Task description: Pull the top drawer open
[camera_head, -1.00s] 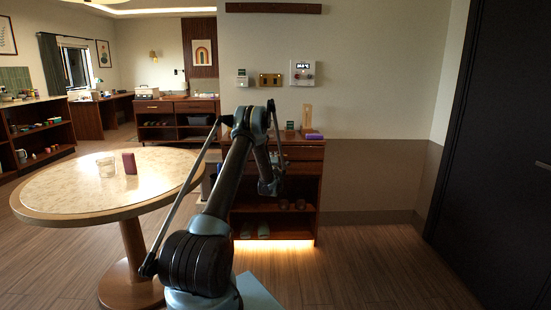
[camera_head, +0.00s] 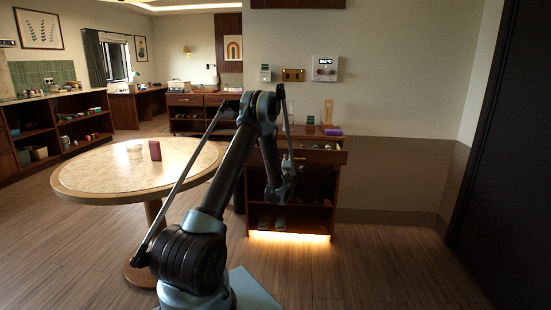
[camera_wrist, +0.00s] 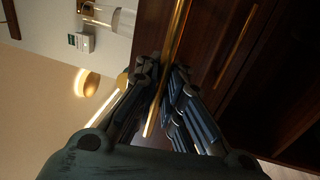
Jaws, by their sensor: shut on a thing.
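The dark wood cabinet (camera_head: 325,195) stands against the wall beyond my arm. Its top drawer (camera_head: 330,157) sticks out from the cabinet, and part of its inside shows from above. My arm hides the left part of the drawer front. My gripper (camera_head: 286,172) is in front of the cabinet. In the wrist view my gripper (camera_wrist: 163,82) is shut on the drawer's long brass handle (camera_wrist: 178,30), which runs between the fingers. The wood front lies beside it.
A round table (camera_head: 85,180) with a glass and a dark red block (camera_head: 155,150) stands to the left. A dark door (camera_head: 510,150) is at the right. The wood floor (camera_head: 380,260) before the cabinet is clear. A purple item (camera_head: 333,132) lies on the cabinet top.

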